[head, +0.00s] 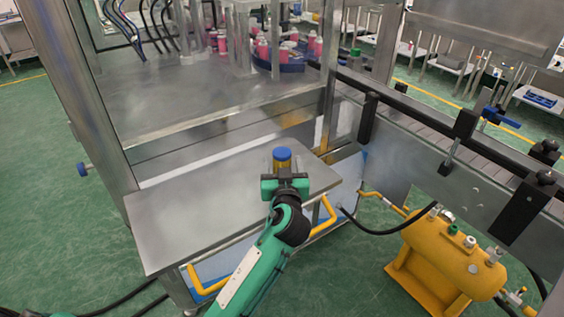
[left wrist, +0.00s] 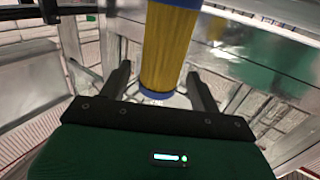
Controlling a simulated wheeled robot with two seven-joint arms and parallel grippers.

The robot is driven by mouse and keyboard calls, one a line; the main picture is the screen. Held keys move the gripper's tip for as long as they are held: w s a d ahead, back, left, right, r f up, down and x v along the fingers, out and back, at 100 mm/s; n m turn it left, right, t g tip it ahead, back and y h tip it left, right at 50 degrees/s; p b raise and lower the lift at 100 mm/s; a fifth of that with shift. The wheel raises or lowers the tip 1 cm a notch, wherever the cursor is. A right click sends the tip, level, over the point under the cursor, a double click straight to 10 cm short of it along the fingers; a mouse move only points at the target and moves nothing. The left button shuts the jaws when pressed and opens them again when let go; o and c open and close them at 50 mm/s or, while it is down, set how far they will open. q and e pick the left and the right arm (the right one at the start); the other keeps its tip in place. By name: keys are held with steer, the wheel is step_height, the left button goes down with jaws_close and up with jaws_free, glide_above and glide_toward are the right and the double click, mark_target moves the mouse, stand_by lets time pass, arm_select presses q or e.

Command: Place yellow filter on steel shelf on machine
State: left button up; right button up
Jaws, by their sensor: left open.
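The yellow filter (head: 281,165) with blue ends is upright at the right part of the steel shelf (head: 190,215) on the machine's front. My left gripper (head: 284,181) is at the filter, on its near side, and hides its lower part, so its contact with the shelf does not show in the head view. In the left wrist view the filter (left wrist: 170,45) shows between the two spread fingers of my left gripper (left wrist: 158,72), with gaps on both sides. The left gripper is open. My right gripper is not in view.
A yellow tank (head: 455,262) with a black hose stands at the right. The conveyor rail (head: 420,145) is behind it. Pink cans (head: 263,48) stand inside the machine. The shelf's left part is bare.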

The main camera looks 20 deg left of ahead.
mark_target(283, 166)
arm_select(q)
steer(key=b+v, duration=0.1)
steer(key=v, duration=0.3)
steer(key=shift+s+d+f, duration=0.1)
steer(key=shift+s+f, duration=0.05)
steer(key=b+v, duration=0.1)
steer(key=v, duration=0.5)
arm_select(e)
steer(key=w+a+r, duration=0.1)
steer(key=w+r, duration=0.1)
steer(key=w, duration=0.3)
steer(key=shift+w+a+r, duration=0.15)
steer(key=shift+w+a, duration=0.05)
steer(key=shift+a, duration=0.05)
